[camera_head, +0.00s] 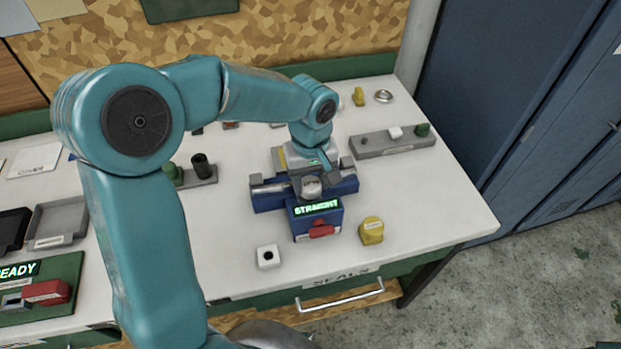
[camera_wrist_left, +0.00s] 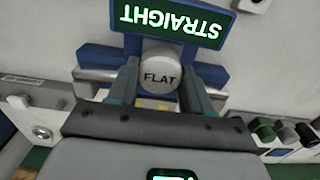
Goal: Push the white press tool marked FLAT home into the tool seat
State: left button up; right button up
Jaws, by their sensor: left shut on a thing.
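The white round press tool (camera_wrist_left: 161,77), marked FLAT, sits between the fingers of my left gripper (camera_wrist_left: 160,88) in the left wrist view. In the head view the tool (camera_head: 311,187) is at the middle of the blue press (camera_head: 302,219), and my left gripper (camera_head: 314,178) is right at it. The gripper is shut on the tool. The tool seat is hidden beneath the tool and fingers, so I cannot tell how deep the tool sits. The press display (camera_head: 316,207) is lit and reads STRAIGHT. My right gripper is not in view.
A red lever (camera_head: 321,229) is on the press front. A yellow block (camera_head: 371,230) and a white block with a dark hole (camera_head: 267,257) stand in front. A grey rack (camera_head: 380,146) is at right, and a smaller rack with dark cylinders (camera_head: 200,178) at left.

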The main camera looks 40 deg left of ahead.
aim_at(310, 184)
pick_arm(q)
jog(key=shift+f+b, duration=0.85)
jog(key=shift+f, duration=0.15)
jog(key=o, duration=1.2)
jog(key=shift+o, duration=0.2)
notch_tip(310, 184, up, 16)
jog(key=shift+r+p, duration=0.2)
jog(key=shift+p, duration=0.25)
